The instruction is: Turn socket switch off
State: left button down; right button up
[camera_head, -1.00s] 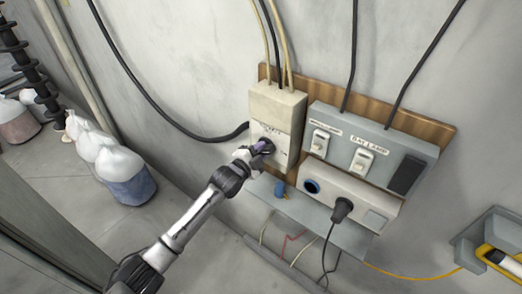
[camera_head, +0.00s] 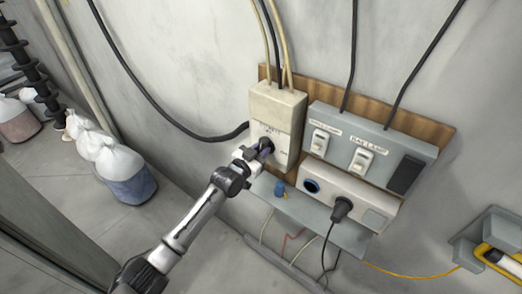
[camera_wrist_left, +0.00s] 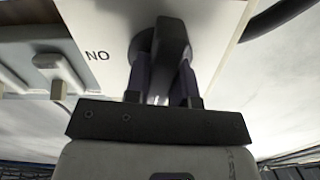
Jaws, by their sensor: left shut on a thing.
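A beige switch box (camera_head: 276,104) is mounted on the wooden wall board, with cables entering its top. My left gripper (camera_head: 263,149) is at the lower front of this box. In the left wrist view its two fingers stand on either side of a dark switch handle (camera_wrist_left: 173,38), and it is shut on that handle. The handle sits on a round dark base on the pale box face. The letters "NO" show to the left of the handle in the wrist view. In the head view the gripper mostly hides the handle. My right gripper is not in view.
A grey panel (camera_head: 336,124) with two white switches, one labelled bay lamp, is right of the box. Below it is a socket strip (camera_head: 326,184) with a black plug (camera_head: 341,207). Wires hang underneath. White-topped bags (camera_head: 127,176) stand on the floor at left.

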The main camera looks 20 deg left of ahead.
pick_arm(q)
jog(key=shift+n, duration=1.1)
jog(key=c, duration=1)
grip_release()
jog(key=shift+o, duration=0.2)
jog(key=shift+s+a, duration=0.2)
jog(key=shift+s, duration=0.35)
jog(key=b+v, duration=0.1)
jog(key=v, duration=1.1)
jog(key=shift+s+a, duration=0.15)
jog(key=shift+s, duration=0.15)
